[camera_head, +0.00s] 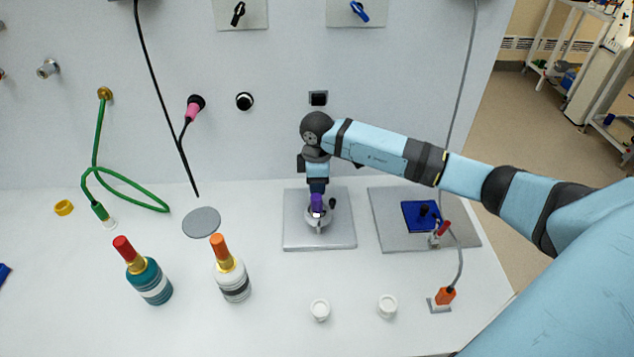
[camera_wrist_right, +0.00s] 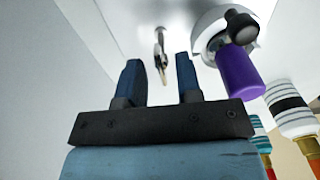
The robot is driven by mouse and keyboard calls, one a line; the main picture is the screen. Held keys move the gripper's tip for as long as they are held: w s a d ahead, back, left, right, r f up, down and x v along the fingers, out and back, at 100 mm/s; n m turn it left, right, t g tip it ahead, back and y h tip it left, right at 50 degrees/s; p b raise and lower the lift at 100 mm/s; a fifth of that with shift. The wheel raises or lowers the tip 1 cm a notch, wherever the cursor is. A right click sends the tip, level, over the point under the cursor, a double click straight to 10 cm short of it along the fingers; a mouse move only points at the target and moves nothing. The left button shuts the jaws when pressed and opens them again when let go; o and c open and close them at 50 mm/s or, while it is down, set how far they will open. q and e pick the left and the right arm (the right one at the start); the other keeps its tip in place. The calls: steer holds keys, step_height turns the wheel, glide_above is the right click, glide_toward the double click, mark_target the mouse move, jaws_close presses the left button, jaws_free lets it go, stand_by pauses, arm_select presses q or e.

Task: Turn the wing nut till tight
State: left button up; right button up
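On a square metal plate (camera_head: 293,235) stands a round silver fitting (camera_head: 317,222) with a purple cylinder (camera_head: 317,203) and a small black knob (camera_head: 333,203). The fitting, with its purple cylinder (camera_wrist_right: 240,75) and black knob (camera_wrist_right: 242,25), fills the upper right of the right wrist view. I cannot make out for certain which part is the wing nut. My right gripper (camera_head: 317,187) points down close above the fitting and partly hides it. My left gripper does not show.
A second plate (camera_head: 390,235) with a blue block (camera_head: 420,215) lies to the right. A teal bottle (camera_head: 150,281) and a white bottle (camera_head: 232,280) stand front left. Two small white cups (camera_head: 320,310) (camera_head: 388,306) stand in front. A grey cable hangs at right.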

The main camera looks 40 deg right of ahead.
step_height(320, 180, up, 14)
steer(key=shift+b, duration=0.45)
steer(key=shift+s+f, duration=0.1)
steer(key=shift+f, duration=0.1)
stand_by(0.8)
